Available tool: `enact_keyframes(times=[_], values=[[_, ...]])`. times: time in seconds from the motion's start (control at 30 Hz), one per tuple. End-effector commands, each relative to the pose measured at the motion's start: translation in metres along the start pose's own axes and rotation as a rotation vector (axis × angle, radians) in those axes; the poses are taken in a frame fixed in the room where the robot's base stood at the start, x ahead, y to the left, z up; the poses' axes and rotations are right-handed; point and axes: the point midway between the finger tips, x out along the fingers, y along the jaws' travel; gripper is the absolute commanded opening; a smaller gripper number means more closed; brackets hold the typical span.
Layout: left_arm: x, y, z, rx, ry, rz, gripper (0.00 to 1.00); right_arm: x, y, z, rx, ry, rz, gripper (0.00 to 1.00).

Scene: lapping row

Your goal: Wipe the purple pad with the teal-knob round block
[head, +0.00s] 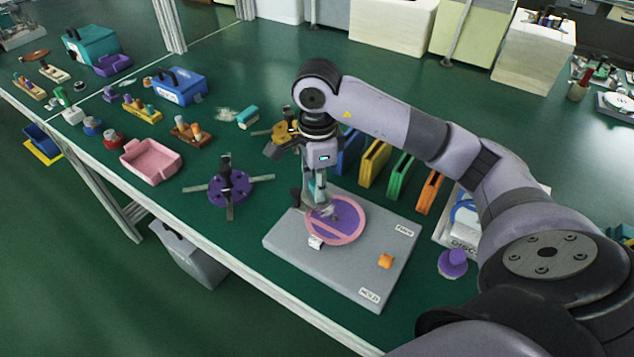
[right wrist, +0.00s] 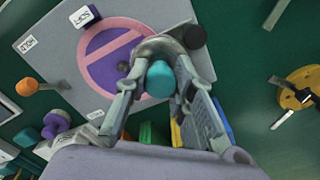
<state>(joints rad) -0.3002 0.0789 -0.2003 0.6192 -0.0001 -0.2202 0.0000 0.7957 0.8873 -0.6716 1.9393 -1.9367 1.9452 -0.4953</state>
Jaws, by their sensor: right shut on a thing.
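The purple pad (head: 346,217) is a round disc with a pink rim and a pink band across it, lying on a grey board (head: 290,245). The right wrist view also shows the pad (right wrist: 100,72). My right gripper (head: 321,198) points down over the pad's far left edge. It is shut on the teal-knob round block, whose teal knob (right wrist: 160,80) sits between the fingers. The block's grey round base overlaps the pad's edge in view; I cannot tell whether it touches. My left gripper is not in view.
A white label block (head: 316,243) stands at the pad's near rim, and a dark peg (right wrist: 194,36) stands close beside the gripper. An orange piece (head: 385,260) lies on the board. Colored upright slats (head: 375,163) stand behind. A purple spoked fixture (head: 229,187) is left of the board.

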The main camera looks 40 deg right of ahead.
Motion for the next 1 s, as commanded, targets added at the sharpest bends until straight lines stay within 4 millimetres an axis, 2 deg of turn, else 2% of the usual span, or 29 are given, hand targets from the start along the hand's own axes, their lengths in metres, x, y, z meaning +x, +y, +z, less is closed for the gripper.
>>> enact_keyframes(times=[1.0], values=[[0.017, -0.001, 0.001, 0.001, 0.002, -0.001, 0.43, 0.019, 0.000, 0.000, 0.000, 0.000, -0.001, 0.00]])
